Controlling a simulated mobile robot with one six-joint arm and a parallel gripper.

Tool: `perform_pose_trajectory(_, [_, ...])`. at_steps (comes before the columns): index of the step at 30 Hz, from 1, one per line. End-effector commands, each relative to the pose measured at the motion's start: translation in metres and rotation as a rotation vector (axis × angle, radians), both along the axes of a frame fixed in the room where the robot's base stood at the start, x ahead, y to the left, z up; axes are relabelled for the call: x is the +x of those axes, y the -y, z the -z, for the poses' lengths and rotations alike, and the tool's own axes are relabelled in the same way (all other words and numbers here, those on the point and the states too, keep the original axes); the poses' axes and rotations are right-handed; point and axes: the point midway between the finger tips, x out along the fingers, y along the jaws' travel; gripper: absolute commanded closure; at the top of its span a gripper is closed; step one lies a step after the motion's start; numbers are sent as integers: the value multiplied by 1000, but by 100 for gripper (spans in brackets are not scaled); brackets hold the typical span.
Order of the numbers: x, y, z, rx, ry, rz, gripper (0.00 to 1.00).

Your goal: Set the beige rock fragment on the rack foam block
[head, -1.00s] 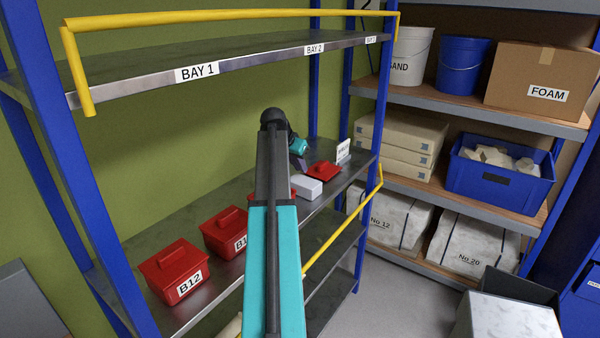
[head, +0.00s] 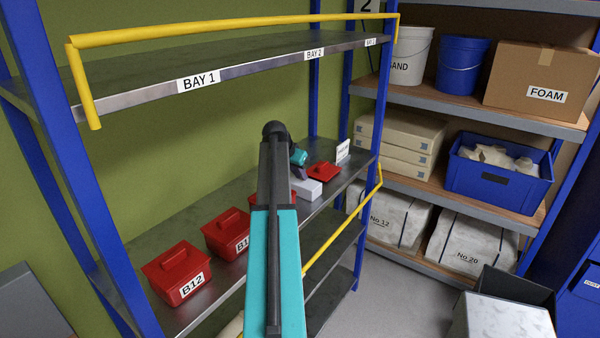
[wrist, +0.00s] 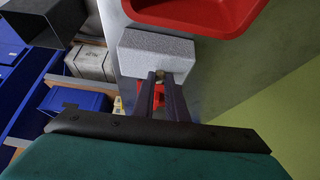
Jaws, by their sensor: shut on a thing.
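The rack foam block (head: 312,187) is a pale grey-white block on the middle shelf, between red boxes. It also shows in the wrist view (wrist: 150,50), just beyond my fingertips. My gripper (wrist: 160,78) is shut on the beige rock fragment (wrist: 159,75), of which only a small bit shows between the fingertips. The fingertips overlap the block's near edge in the wrist view. In the head view my gripper (head: 302,174) is at the block, and the fragment is hidden. I cannot tell whether the fragment touches the foam.
Red lidded boxes stand in a row on the shelf (head: 222,268), including B12 (head: 180,272) and one just past the block (head: 323,171). A white sign (head: 343,151) stands behind it.

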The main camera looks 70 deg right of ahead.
Motion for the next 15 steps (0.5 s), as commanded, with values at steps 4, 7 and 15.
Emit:
perform_pose_trajectory(4, [0, 0, 1, 0, 0, 0, 100])
perform_pose_trajectory(7, [0, 0, 1, 0, 0, 0, 100])
perform_pose_trajectory(15, [0, 0, 4, 0, -1, 1, 81])
